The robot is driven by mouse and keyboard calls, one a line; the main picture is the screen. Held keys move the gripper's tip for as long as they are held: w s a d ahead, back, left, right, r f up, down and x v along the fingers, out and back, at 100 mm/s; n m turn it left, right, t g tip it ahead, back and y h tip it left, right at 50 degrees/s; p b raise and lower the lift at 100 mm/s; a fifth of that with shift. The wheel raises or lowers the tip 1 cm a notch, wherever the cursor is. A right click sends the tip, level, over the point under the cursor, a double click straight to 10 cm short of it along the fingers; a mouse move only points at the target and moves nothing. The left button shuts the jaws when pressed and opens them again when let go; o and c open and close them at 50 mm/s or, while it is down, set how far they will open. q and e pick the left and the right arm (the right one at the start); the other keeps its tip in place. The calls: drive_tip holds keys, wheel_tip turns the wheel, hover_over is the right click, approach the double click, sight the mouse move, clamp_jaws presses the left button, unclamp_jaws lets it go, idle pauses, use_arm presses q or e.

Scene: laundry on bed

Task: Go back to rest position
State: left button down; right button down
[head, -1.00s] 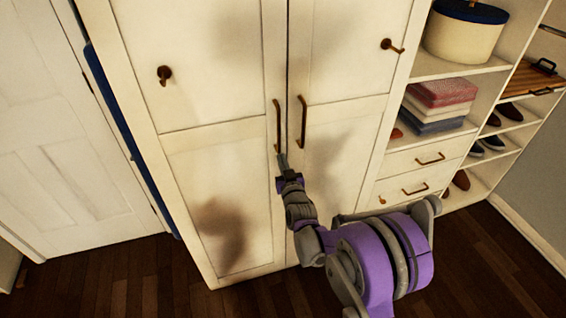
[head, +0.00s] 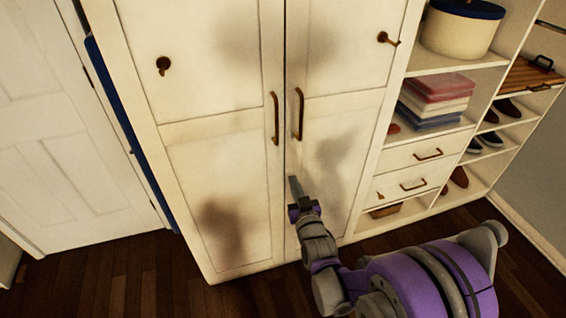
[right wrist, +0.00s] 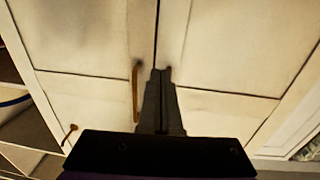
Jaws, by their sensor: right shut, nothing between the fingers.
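My right gripper (head: 295,190) is in front of the white wardrobe (head: 220,150), below its two bronze door handles, the left one (head: 275,118) and the right one (head: 299,114). Its fingers are together with nothing between them. In the right wrist view the shut fingers (right wrist: 161,78) point at the seam between the doors, with one handle (right wrist: 136,92) beside them. Both wardrobe doors look shut. A gap between fingertips and door cannot be judged exactly. My left gripper is not in view.
Open shelves at the right hold a round box (head: 460,30), folded cloths (head: 436,100) and shoes (head: 488,142), with drawers (head: 413,160) below. A white door (head: 70,130) stands at the left. Dark wooden floor (head: 110,275) lies clear in front of the wardrobe.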

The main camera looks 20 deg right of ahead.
drive_tip(key=s+a+r+g+y+p, duration=0.1)
drive_tip(key=s+g+p, duration=0.6)
drive_tip(key=s, duration=2.1)
drive_tip(key=r+g, duration=0.1)
drive_tip(key=g, duration=0.4)
drive_tip(key=shift+s+a+r+n+g, duration=0.15)
drive_tip(key=shift+a+r+n+g, duration=0.05)
drive_tip(key=shift+a+n+g, duration=0.1)
drive_tip(key=shift+d, duration=0.1)
